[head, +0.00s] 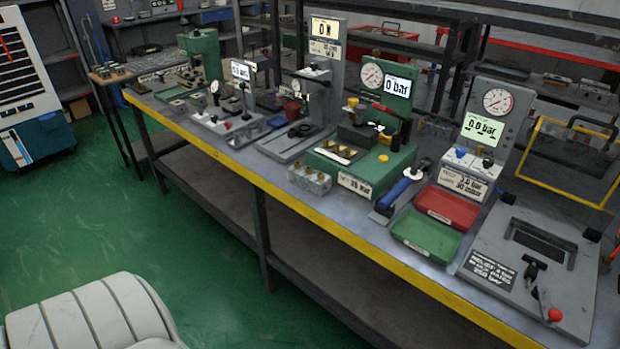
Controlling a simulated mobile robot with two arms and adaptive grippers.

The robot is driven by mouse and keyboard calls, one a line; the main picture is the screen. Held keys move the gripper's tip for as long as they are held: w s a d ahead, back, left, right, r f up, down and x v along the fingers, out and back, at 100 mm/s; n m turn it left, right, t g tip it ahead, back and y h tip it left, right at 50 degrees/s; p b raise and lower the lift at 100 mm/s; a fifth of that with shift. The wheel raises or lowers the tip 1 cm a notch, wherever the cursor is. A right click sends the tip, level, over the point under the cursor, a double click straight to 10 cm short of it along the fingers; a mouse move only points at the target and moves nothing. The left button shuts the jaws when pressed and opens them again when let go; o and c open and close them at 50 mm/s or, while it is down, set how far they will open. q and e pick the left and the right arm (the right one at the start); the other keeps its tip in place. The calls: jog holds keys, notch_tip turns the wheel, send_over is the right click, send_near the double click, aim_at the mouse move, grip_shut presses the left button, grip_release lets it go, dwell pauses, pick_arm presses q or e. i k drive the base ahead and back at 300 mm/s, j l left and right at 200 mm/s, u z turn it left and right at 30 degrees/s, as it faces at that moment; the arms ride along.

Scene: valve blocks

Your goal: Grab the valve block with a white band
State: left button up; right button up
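A light grey metal block with several brass fittings on top (309,180) sits on the bench, at the front left of a green test stand (373,172). It looks like a valve block, but I cannot make out a white band on it. A dark block (356,136) is on top of the green stand, with a yellow part above it; no white band can be made out there either. Neither of my grippers is in the head view.
A long grey bench (270,165) with a yellow front edge runs across the view. Right of the green stand are a blue-handled tool (402,188), a red tray (447,206), a green tray (426,236) and a grey gauge stand (489,122). Green floor (170,220) in front is open.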

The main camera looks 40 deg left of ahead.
aim_at(314, 181)
jog(key=u, duration=1.3)
jog(key=i+l, duration=0.05)
